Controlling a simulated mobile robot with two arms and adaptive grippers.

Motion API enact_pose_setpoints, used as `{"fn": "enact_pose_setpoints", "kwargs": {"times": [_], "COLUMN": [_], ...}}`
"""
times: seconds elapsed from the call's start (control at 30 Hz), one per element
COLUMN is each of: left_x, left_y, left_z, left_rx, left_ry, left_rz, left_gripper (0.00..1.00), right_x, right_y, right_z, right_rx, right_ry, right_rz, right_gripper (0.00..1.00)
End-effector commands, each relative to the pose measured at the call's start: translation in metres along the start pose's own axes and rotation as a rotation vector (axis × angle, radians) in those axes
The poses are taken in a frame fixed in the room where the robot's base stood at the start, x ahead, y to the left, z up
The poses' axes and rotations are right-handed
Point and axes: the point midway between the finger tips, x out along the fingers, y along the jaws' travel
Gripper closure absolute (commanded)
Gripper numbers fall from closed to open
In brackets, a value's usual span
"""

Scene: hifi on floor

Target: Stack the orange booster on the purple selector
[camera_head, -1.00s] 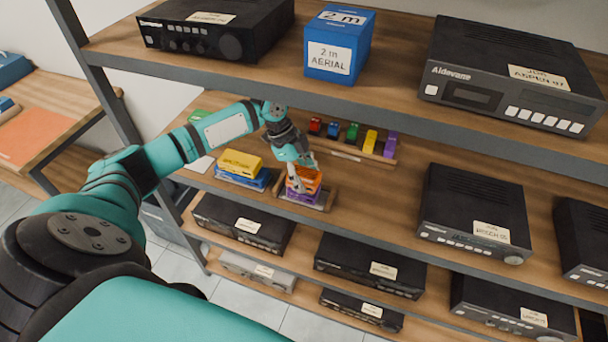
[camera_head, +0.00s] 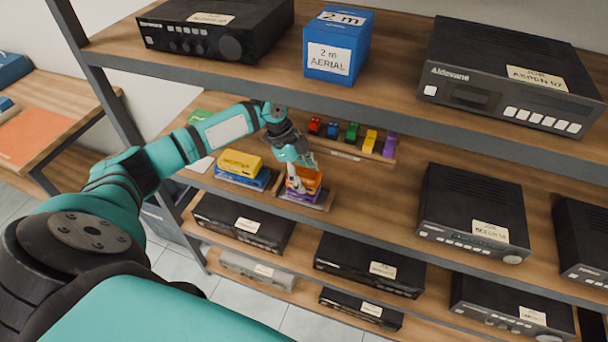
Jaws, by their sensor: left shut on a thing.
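The orange booster (camera_head: 309,178) is in my left gripper (camera_head: 299,184), at the middle shelf just left of the picture's centre. The gripper is shut on it, and its fingers cover part of its front. The purple selector (camera_head: 300,195) lies directly under the orange booster, in a small wooden tray (camera_head: 327,202). The booster appears to rest on the selector or very close above it; I cannot tell whether they touch. My right gripper is not in view.
A yellow box (camera_head: 240,162) sits on a blue box (camera_head: 243,181) just left of the tray. Behind stands a wooden rack (camera_head: 345,152) with several small coloured blocks. The upper shelf edge (camera_head: 400,122) overhangs. Bare shelf lies right of the tray, before a black hifi unit (camera_head: 473,212).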

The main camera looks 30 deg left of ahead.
Motion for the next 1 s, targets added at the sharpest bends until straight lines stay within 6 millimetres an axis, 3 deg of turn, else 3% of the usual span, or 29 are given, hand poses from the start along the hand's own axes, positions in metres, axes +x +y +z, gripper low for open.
{"fn": "enact_pose_setpoints", "kwargs": {"times": [0.8,0.83,1.0], "left_x": [0.0075,0.0076,0.0076], "left_y": [-0.0002,-0.0002,-0.0001], "left_z": [0.0030,0.0030,0.0030], "left_rx": [0.000,0.000,0.000], "left_ry": [0.000,0.000,0.000], "left_rz": [-0.001,-0.001,0.000], "left_gripper": [0.84,0.44,0.22], "right_x": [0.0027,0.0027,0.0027], "right_y": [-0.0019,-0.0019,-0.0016], "right_z": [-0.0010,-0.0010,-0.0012], "right_rx": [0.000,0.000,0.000], "right_ry": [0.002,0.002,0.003], "right_rz": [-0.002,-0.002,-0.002], "right_gripper": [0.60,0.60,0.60]}}
